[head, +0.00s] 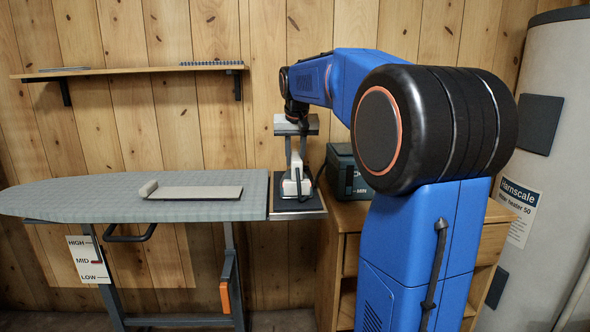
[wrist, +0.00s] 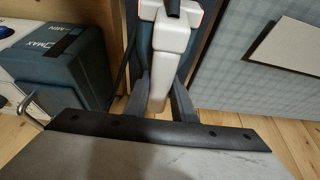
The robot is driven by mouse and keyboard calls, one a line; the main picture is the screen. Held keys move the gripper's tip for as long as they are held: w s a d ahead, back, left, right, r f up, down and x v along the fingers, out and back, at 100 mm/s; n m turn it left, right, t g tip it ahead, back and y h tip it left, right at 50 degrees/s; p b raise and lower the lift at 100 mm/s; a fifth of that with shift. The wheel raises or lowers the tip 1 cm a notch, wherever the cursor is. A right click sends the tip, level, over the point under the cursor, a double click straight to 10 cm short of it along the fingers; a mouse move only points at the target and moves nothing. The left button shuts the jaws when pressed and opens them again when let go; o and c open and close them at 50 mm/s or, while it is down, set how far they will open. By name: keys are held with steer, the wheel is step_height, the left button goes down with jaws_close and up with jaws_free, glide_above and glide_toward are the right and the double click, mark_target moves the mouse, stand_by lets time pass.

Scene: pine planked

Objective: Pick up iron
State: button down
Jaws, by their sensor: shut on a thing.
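The iron (head: 297,188) is white and grey, at the right end of the ironing board, over the dark rest plate (head: 290,207). I cannot tell whether it touches the plate. In the wrist view the iron's pale body (wrist: 172,48) fills the upper middle. My gripper (head: 296,168) comes down from above and is shut on the iron. In the wrist view the two dark fingers of my gripper (wrist: 161,104) stand on either side of the iron's pale handle part. The iron's sole is hidden.
The grey checked ironing board (head: 90,195) spreads left, with a flat beige piece (head: 200,192) on it. A dark tank (head: 345,172) marked MIN and MAX stands on the wooden cabinet (head: 400,205) to the right. A dark cord runs beside the iron. A shelf (head: 130,71) is on the wall.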

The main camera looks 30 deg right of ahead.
step_height(320, 180, up, 10)
steer(key=shift+r, duration=0.25)
stand_by(0.3)
steer(key=c, duration=2.2)
jaws_free()
steer(key=c, duration=0.3)
